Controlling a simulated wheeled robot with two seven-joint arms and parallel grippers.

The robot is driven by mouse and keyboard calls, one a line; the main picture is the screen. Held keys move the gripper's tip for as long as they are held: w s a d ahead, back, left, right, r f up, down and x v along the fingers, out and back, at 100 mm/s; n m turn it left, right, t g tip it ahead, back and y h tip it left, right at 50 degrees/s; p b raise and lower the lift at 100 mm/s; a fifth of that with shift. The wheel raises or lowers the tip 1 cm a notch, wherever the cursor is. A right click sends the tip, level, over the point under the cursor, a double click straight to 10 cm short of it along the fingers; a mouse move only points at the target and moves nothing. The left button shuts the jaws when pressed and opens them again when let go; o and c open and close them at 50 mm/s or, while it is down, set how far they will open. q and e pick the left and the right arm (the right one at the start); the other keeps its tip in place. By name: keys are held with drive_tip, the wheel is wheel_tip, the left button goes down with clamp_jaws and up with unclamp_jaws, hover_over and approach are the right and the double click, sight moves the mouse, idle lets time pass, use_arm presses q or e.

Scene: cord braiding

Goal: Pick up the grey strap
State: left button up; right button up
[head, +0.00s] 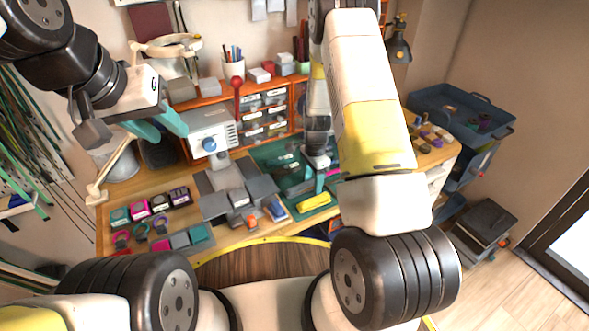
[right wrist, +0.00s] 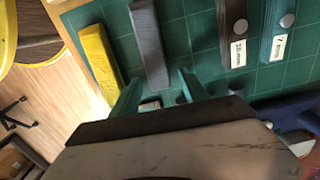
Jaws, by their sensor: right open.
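The grey strap (right wrist: 146,36) lies flat on a green cutting mat (right wrist: 190,38) in the right wrist view. My right gripper (right wrist: 161,77) is open, and its two teal fingers stand on either side of the strap's near end, apart from each other. Whether they touch the strap I cannot tell.
A yellow strap (right wrist: 98,60) lies left of the grey one. A dark brown strap (right wrist: 232,25) and a teal strap (right wrist: 276,30), both with tags, lie to the right. Small drawers (head: 263,117) stand at the bench's back; a blue cart (head: 455,100) is at the right.

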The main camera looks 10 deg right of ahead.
clamp_jaws()
idle(0.3)
